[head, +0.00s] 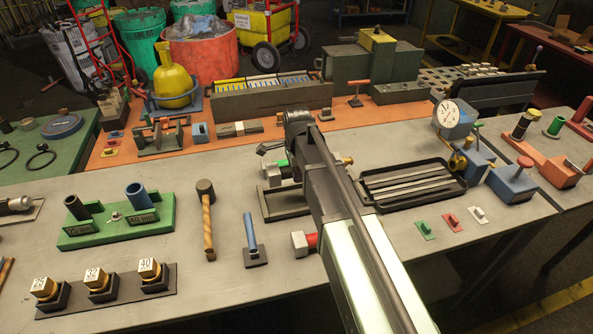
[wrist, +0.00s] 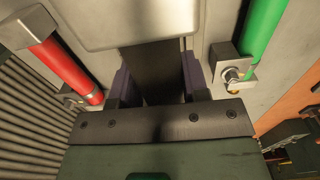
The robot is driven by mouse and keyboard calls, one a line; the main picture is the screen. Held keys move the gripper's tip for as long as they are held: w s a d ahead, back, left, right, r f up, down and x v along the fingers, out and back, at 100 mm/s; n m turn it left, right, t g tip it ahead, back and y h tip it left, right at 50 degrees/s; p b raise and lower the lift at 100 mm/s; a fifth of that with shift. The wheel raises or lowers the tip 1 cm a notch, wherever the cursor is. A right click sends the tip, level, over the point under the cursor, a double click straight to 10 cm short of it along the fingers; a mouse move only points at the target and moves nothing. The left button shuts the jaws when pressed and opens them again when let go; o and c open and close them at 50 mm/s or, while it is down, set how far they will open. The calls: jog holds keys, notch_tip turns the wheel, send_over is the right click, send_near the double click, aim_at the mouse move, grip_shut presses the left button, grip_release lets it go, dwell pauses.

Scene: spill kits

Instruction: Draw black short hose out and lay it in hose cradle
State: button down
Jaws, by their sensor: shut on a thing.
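My gripper (wrist: 155,85) shows in the wrist view, its two dark purple fingers shut on a dark band, the black short hose (wrist: 160,62). The hose's upper end passes under a pale plate (wrist: 125,20); I cannot tell whether it is still seated there. A red tube (wrist: 52,62) lies to the left and a green tube (wrist: 262,28) with a metal fitting to the right, both apart from the fingers. In the head view my arm hides the gripper and hose. A low dark open frame (head: 268,208) beside the arm may be the hose cradle; I cannot tell.
A black ribbed tray (head: 462,195) lies right of my arm. A hammer (head: 206,215), a blue upright tool (head: 250,228) and a green block with two tubes (head: 165,222) stand left. Bare table lies between them. Small coloured tags (head: 452,220) lie right.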

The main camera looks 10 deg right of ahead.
jog(key=b, duration=0.6)
send_over(297, 196)
jog(key=shift+f, duration=2.9)
jog(key=shift+f+b, duration=1.3)
jog(key=shift+f, duration=0.2)
jog(key=c, duration=0.5)
grip_release()
jog(key=shift+r, duration=0.1)
jog(key=shift+w+r+p, duration=0.1)
jog(key=shift+r+p, duration=0.4)
jog(key=shift+p, duration=0.1)
jog(key=shift+c, duration=0.2)
notch_tip(297, 196, up, 6)
jog(key=p, duration=0.6)
